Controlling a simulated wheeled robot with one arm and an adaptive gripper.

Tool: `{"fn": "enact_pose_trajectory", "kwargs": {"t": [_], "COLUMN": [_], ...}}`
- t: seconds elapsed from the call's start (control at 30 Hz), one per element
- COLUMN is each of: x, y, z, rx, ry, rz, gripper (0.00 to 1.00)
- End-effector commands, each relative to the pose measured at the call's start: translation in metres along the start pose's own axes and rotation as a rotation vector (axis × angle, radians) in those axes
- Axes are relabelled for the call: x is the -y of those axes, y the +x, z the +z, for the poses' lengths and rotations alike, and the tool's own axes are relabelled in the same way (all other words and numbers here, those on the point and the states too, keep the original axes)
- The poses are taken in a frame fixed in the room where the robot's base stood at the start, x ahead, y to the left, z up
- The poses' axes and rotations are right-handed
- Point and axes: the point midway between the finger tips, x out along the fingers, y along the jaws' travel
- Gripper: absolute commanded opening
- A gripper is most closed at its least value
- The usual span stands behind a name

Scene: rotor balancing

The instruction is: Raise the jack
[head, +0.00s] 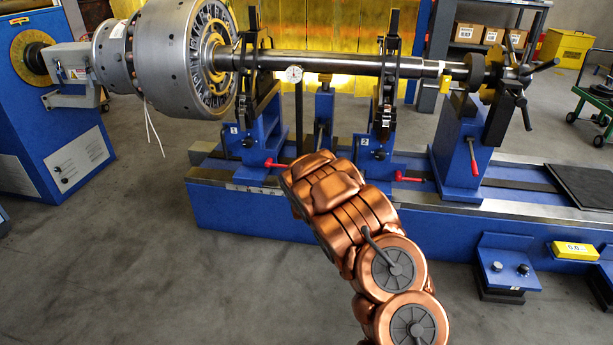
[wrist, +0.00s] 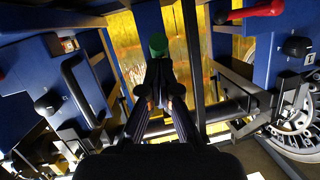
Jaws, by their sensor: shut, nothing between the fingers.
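The jack (head: 323,112) is a slim blue column with a yellow top. It stands between the two blue rotor stands, under the long steel shaft (head: 345,65); a gap between its top and the shaft seems to show. My copper arm reaches toward it and hides my gripper in the head view. In the wrist view my gripper (wrist: 158,88) is shut and empty, its dark fingers meeting near the middle. A green knob (wrist: 158,44) shows just beyond the fingertips, before a blue column (wrist: 148,15), probably the jack. I cannot tell whether the fingers touch the knob.
Stand 1 (head: 247,140) and stand 2 (head: 377,148) flank the jack, each with a red-handled lever (head: 275,164) near its foot. The large rotor (head: 185,55) sits at left. A dial gauge (head: 294,74) on a thin post is close by. The grey floor in front is clear.

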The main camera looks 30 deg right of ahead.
Motion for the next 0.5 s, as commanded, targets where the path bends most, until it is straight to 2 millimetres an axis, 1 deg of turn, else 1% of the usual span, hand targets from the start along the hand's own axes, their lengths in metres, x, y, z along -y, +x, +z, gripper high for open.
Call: {"fn": "enact_pose_trajectory", "kwargs": {"t": [0.03,0.2,0.5], "x": [-0.0052,-0.0099,-0.0117], "y": [0.0018,0.0035,0.0037], "z": [0.0086,0.0106,0.0138], "rx": [0.009,0.005,0.011], "ry": [-0.001,-0.001,-0.002], "rz": [0.006,0.01,0.013], "gripper": [0.0,0.0,0.0]}}
